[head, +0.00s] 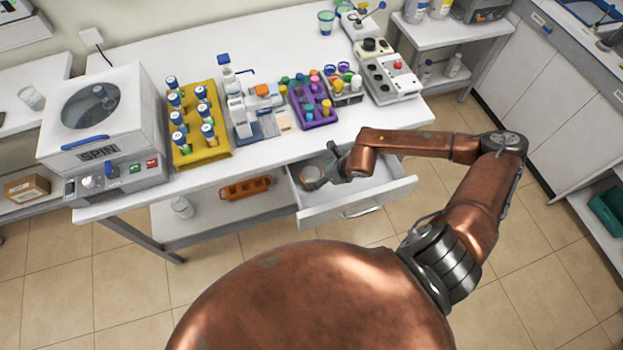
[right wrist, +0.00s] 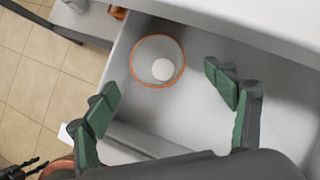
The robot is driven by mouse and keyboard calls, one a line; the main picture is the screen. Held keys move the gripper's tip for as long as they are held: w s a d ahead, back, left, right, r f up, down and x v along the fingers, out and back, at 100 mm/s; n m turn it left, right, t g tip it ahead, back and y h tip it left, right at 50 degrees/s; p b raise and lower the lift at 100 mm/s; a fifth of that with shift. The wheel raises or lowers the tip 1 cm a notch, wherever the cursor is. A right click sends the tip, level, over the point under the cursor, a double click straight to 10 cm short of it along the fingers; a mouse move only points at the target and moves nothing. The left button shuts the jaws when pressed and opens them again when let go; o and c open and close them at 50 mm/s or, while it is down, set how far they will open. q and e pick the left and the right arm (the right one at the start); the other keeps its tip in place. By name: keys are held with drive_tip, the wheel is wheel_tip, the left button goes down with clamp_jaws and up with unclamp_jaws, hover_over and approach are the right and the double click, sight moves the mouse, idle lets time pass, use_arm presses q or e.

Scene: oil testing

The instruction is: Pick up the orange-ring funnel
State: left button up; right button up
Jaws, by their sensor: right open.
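The orange-ring funnel (right wrist: 146,66) lies in the open drawer (right wrist: 205,125), its round orange rim facing up toward the right wrist camera and a pale round spot showing inside. In the head view the funnel (head: 310,173) sits at the left part of the drawer (head: 375,197), partly behind my gripper. My right gripper (head: 322,167) is open and over the drawer. In the right wrist view its green-padded fingers (right wrist: 161,80) are spread on either side of the funnel, with nothing held. A dark finger-like part at that view's lower left may be my left gripper (right wrist: 22,168); its state is unclear.
The table edge (head: 270,158) overhangs the drawer's back. On the table are a centrifuge (head: 105,120), a yellow tube rack (head: 185,155) and a purple rack (head: 318,118). An orange rack (head: 247,188) lies on the lower shelf. The drawer's right part is clear.

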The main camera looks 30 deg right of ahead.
sight(311, 175)
drive_tip(key=shift+w+a+f, duration=0.3)
drive_tip(key=shift+w+f, duration=0.05)
drive_tip(key=shift+f, duration=0.2)
drive_tip(key=x, duration=0.5)
drive_tip(key=shift+w+a, duration=0.1)
drive_tip(key=shift+w, duration=0.15)
drive_tip(key=shift+c, duration=0.6)
drive_tip(key=shift+r, duration=0.1)
drive_tip(key=c, duration=1.2)
drive_tip(key=shift+r, duration=0.1)
